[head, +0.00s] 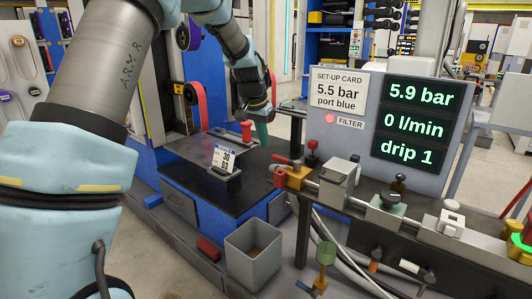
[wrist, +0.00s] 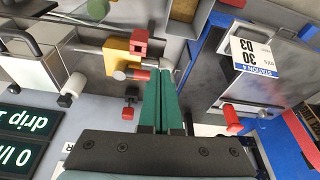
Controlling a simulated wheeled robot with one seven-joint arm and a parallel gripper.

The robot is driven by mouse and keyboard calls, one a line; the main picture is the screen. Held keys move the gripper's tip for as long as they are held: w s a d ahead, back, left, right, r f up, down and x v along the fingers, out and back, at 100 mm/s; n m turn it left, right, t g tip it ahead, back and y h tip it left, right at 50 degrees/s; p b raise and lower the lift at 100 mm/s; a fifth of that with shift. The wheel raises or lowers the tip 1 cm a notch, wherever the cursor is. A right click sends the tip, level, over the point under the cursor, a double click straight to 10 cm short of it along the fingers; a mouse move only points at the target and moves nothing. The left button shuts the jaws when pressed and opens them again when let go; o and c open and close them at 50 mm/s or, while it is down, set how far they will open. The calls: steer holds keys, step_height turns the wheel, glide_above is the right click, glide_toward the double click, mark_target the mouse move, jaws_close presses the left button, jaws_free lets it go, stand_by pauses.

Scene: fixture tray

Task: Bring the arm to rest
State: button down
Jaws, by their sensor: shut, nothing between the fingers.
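My gripper (head: 262,135) hangs fingers-down over the dark bench top in the head view, at the end of my bent arm. Its green fingers (wrist: 164,100) lie side by side in the wrist view with nothing between them. The fingertips are close to the yellow block with a red knob (wrist: 125,50) in the wrist view, but I cannot tell whether they touch it. In the head view the yellow block (head: 297,177) stands to the right of and below the fingers.
A tray fixture with a "30 03" label (head: 223,159) and a red peg (head: 247,131) stands left of the gripper. An open grey bin (head: 253,252) sits in front. On the right are a pipe assembly (head: 385,214) and a display panel (head: 417,125) reading 5.9 bar, 0 l/min, drip 1.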

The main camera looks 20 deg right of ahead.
steer(key=s+a+r+n+y+p, duration=0.1)
steer(key=s+a+n, duration=0.2)
steer(key=a, duration=0.8)
steer(key=s+a+n+y, duration=0.1)
steer(key=s+a+n, duration=0.15)
steer(key=a, duration=0.95)
steer(key=s+a+f+n+p, duration=0.1)
steer(key=s+a+n, duration=0.3)
steer(key=s+a, duration=0.8)
steer(key=shift+s+a+f+y, duration=0.3)
steer(key=shift+s+f, duration=0.35)
steer(key=shift+f, duration=0.15)
